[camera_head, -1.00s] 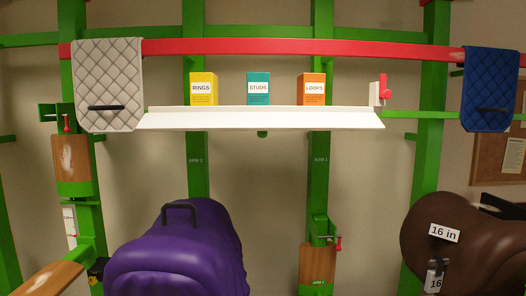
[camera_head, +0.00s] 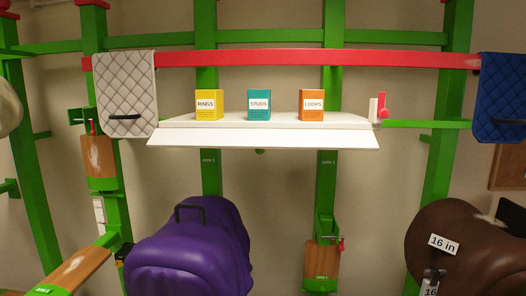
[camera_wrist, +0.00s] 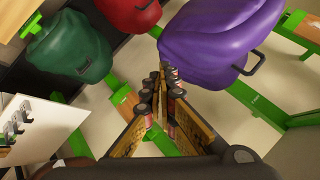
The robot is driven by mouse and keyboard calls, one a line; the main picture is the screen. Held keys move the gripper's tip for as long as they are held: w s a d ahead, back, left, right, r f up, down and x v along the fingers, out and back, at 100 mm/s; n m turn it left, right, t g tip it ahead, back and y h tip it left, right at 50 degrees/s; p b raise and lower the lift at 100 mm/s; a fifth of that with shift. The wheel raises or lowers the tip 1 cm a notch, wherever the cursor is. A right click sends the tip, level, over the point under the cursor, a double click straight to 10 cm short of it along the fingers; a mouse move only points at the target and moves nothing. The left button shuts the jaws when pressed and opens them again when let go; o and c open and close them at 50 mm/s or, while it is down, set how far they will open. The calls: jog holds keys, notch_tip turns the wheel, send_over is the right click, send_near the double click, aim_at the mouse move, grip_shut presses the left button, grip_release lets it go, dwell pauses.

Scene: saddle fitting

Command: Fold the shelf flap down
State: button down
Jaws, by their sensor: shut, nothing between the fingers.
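The white shelf (camera_head: 345,121) hangs on the green frame below the red rail in the head view. Its white flap (camera_head: 262,138) runs along the front edge and slants down and toward me, not hanging straight down. A red-knobbed catch (camera_head: 383,112) sits at the shelf's right end. My gripper (camera_wrist: 161,78) shows only in the wrist view; its fingers are together with nothing between them. It is over the floor beside the purple saddle, and the flap cannot be made out in that view.
Yellow RINGS (camera_head: 209,106), teal STUDS (camera_head: 259,106) and orange LOOPS (camera_head: 311,106) boxes stand on the shelf. A grey pad (camera_head: 127,85) and a blue pad (camera_head: 502,95) hang either side. The purple saddle (camera_head: 190,250) and brown saddle (camera_head: 455,235) stand below.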

aim_at(260, 142)
jog(key=w+a+r+m+t+p, duration=0.3)
jog(key=w+a+r+m+t, duration=0.15)
jog(key=w+r+m, duration=0.4)
jog(key=w+a+r+m+t+p, duration=0.3)
jog(key=w+a+r+m, duration=0.2)
jog(key=w+r+m, duration=0.4)
jog(key=w+d+r+m+t+h+p, duration=0.15)
jog(key=d+r+m+t+h, duration=0.3)
jog(key=m, duration=0.75)
jog(key=w+r+g+p, duration=0.1)
jog(key=w+r+p, duration=0.15)
jog(key=w, duration=0.85)
jog(key=r, duration=0.1)
jog(key=s+r, duration=0.1)
jog(key=s+r+p, duration=0.1)
jog(key=shift+a+r, duration=0.25)
jog(key=shift+r, duration=0.05)
jog(key=shift+s, duration=0.1)
